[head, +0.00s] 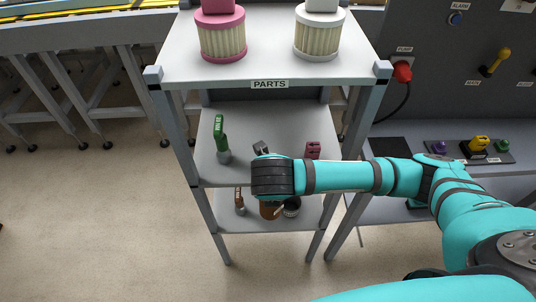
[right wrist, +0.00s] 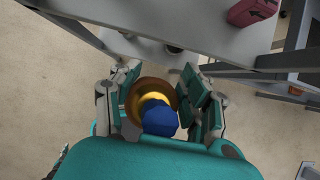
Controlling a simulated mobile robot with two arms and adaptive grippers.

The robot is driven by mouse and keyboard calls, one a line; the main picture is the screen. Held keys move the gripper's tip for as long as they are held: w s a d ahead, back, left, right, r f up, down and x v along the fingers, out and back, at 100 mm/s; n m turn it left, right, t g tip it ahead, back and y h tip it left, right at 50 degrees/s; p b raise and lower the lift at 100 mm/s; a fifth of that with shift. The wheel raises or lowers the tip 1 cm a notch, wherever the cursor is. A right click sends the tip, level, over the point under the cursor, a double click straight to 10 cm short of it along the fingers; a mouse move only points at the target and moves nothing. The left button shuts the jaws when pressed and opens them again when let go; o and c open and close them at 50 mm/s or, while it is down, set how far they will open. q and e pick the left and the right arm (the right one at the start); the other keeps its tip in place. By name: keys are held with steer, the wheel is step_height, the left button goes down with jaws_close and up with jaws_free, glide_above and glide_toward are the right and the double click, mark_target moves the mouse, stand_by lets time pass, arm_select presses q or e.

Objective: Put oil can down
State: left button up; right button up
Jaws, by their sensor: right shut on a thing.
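The oil can (right wrist: 137,101) is a copper-brown round body with a gold-coloured middle and a blue part (right wrist: 160,119) in front. My right gripper (right wrist: 158,88) is shut on it, with fingers on its left and right sides. In the head view, a brown piece below my right wrist, probably the oil can (head: 268,210), appears against the lower shelf. My wrist hides my fingers there. In the right wrist view floor shows around the gripper, with a shelf edge just beyond. I cannot tell whether the can touches anything. My left gripper is not in view.
The rack's middle shelf (head: 255,118) holds a green-handled tool (head: 219,135), a dark item (head: 261,147) and a red block (head: 312,150). The lower shelf (head: 230,222) holds a brown item (head: 239,201) and a dark round container (head: 291,207). Two filters stand on top.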

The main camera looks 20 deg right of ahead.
steer(key=shift+n, duration=0.3)
steer(key=w+d, duration=0.1)
steer(key=w, duration=0.3)
steer(key=w+d+p, duration=0.1)
steer(key=w, duration=0.4)
steer(key=w+d, duration=0.2)
steer(key=w, duration=0.3)
steer(key=shift+r, duration=0.2)
steer(key=w, duration=0.2)
steer(key=shift+w+d+p, duration=0.4)
steer(key=shift+w+f, duration=0.35)
steer(key=shift+f, duration=0.4)
steer(key=o, duration=1.3)
steer(key=shift+f, duration=0.15)
steer(key=shift+d, duration=0.1)
